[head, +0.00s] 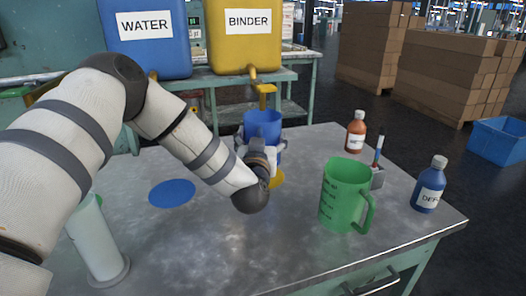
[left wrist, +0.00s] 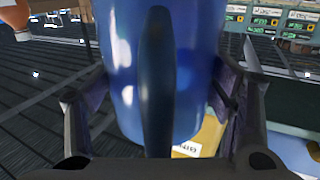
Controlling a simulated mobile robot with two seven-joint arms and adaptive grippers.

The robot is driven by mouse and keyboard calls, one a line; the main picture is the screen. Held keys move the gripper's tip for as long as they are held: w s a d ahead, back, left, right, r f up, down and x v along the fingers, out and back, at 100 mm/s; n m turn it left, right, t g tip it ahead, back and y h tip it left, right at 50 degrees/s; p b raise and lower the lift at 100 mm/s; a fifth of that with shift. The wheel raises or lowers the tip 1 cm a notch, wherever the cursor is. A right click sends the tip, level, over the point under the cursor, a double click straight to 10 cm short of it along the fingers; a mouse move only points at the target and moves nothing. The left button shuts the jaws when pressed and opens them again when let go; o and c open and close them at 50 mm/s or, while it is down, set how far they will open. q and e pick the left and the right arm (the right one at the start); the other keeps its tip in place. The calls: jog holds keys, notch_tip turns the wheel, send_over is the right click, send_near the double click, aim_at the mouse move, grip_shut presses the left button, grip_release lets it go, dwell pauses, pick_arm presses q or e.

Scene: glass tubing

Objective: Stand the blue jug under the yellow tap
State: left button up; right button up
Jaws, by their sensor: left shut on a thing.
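The blue jug (head: 263,122) is upright at the back of the metal table, just below the yellow tap (head: 263,88) of the yellow BINDER tank (head: 243,48) in the head view. My left gripper (head: 262,152) is shut on the jug from the near side and hides its lower part. In the left wrist view the jug (left wrist: 195,70) sits between the two fingers, its dark handle facing the camera. A yellow disc (head: 277,179) shows partly behind my wrist, nearer than the jug. Whether the jug's base touches the table is hidden. My right gripper is not in view.
A green jug (head: 340,195), a brown bottle (head: 356,132), a blue bottle (head: 429,185) and a small grey holder (head: 377,177) stand at right. A blue disc (head: 172,193) lies left; a pale cylinder (head: 96,240) stands front left. The table's front middle is clear.

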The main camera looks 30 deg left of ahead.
pick_arm(q)
jog(key=shift+s+f, duration=0.1)
jog(key=shift+f, duration=2.25)
jog(key=o, duration=1.2)
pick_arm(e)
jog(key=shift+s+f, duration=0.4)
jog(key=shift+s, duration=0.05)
pick_arm(q)
jog(key=shift+r, duration=0.85)
jog(key=p+v, duration=0.1)
jog(key=v, duration=1.1)
jog(key=shift+f, duration=0.15)
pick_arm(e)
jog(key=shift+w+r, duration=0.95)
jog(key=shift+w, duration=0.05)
pick_arm(q)
jog(key=shift+d+f, duration=0.1)
